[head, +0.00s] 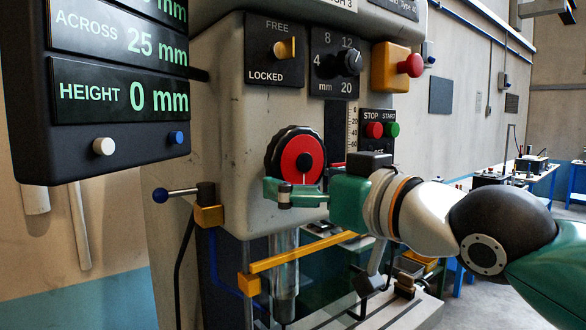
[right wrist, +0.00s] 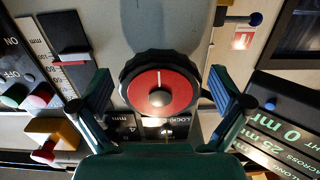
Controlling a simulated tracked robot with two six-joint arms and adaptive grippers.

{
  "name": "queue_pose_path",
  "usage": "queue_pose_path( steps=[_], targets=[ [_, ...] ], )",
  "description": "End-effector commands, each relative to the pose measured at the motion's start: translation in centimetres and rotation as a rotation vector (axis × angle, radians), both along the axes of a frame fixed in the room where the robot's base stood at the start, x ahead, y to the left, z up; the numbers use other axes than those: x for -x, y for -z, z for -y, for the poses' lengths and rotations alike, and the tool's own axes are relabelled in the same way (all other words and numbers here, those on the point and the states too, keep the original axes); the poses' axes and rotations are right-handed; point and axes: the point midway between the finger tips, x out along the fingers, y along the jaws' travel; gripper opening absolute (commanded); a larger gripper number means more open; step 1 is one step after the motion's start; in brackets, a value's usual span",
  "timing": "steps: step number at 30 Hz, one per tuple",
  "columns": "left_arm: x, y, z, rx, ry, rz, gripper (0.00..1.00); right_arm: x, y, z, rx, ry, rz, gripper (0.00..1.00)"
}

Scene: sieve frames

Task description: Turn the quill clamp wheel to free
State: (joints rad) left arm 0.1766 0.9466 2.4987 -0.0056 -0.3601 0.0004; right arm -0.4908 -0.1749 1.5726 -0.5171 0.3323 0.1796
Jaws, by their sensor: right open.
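The wheel (head: 297,158) has a red face, a black knurled rim and a dark hub, and sits on the front of the machine head. A white line on its face points down in the head view. In the right wrist view the wheel (right wrist: 160,88) lies between the two fingers. My right gripper (head: 287,190) is open, with one finger crossing in front of the wheel's lower edge. In the wrist view its fingers (right wrist: 162,76) stand apart on both sides of the rim, with gaps. My left gripper is out of view.
A dial knob (head: 348,62), a red mushroom button (head: 410,65) and stop/start buttons (head: 383,130) are right of and above the wheel. The display box (head: 118,140) hangs at left. A blue-knobbed lever (head: 178,193) and a yellow bar (head: 300,252) are lower.

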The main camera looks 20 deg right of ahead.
Motion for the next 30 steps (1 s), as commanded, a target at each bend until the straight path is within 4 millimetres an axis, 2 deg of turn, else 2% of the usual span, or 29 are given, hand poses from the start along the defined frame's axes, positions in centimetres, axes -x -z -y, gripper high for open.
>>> queue_pose_path(
  steps=[6,15,23,24,30],
  targets=[
    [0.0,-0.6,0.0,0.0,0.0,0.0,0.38,-1.6,0.0,-0.5,0.0,0.0,-0.001,1.0],
    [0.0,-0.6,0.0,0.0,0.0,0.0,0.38,-1.7,0.1,-0.6,0.0,0.0,0.0,1.0],
    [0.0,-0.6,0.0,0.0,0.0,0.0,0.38,-1.7,0.0,-0.6,-0.001,0.0,0.0,0.57],
    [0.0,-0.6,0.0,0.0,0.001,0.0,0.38,-1.7,0.0,-1.4,0.001,-0.005,0.001,0.58],
    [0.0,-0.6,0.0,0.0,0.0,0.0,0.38,-1.7,0.0,-0.7,0.004,0.0,0.003,0.57]
  ],
)
